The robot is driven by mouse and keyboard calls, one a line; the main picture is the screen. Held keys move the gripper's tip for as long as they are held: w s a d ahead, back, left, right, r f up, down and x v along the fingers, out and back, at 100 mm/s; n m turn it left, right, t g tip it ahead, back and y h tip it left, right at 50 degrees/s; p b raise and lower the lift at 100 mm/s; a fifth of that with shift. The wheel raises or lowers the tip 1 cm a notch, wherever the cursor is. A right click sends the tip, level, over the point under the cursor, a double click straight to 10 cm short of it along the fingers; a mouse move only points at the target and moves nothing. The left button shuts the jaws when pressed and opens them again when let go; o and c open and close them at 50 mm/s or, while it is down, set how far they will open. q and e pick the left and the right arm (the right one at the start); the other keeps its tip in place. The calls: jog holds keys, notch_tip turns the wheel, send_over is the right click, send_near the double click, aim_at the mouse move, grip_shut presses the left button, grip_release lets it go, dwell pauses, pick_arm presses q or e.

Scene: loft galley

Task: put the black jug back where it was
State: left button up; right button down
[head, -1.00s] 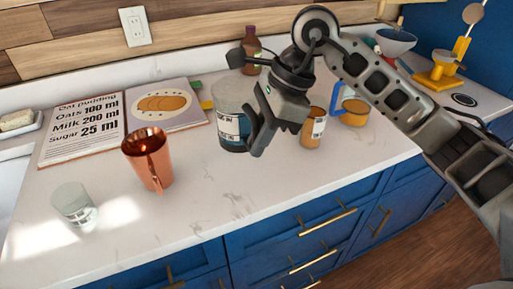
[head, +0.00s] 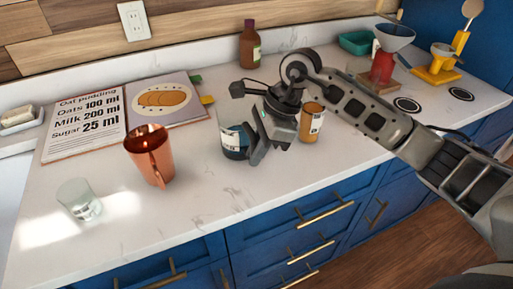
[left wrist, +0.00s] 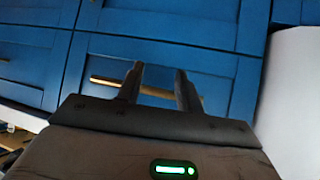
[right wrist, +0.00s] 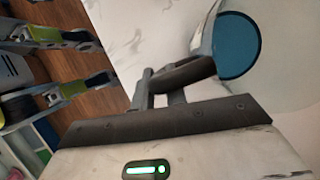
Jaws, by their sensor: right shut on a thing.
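The jug (head: 235,141) shows dark blue-black low down, with a white label and a paler upper part. It is upright on or just above the counter; I cannot tell if it touches. My right gripper (head: 257,148) is at its right side, covering part of it. In the right wrist view the fingers (right wrist: 160,97) are shut on a dark bar like a handle, beside a round blue surface (right wrist: 238,46). My left gripper (left wrist: 160,85) is open and empty, in front of blue drawer fronts; it is outside the head view.
An orange labelled jar (head: 311,122) stands close to the right of my right gripper. A copper mug (head: 150,158) and a clear glass (head: 79,200) stand to the left. Behind are an open recipe book (head: 85,128) and a brown bottle (head: 250,46). The front counter is clear.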

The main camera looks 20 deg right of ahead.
jog(key=c, duration=1.8)
grip_release()
jog(key=shift+f, duration=0.2)
jog(key=shift+c, duration=0.2)
jog(key=o, duration=0.4)
pick_arm(q)
jog(key=shift+d, duration=0.15)
pick_arm(e)
jog(key=shift+o, duration=0.2)
jog(key=shift+r, duration=0.1)
jog(key=shift+r, duration=0.2)
jog(key=shift+d+r, duration=0.15)
jog(key=shift+r, duration=0.05)
pick_arm(q)
jog(key=shift+d+f+b, duration=0.2)
jog(key=shift+f+b, duration=0.25)
jog(key=shift+b, duration=0.55)
pick_arm(e)
jog(key=v, duration=1.1)
jog(key=shift+r, duration=0.25)
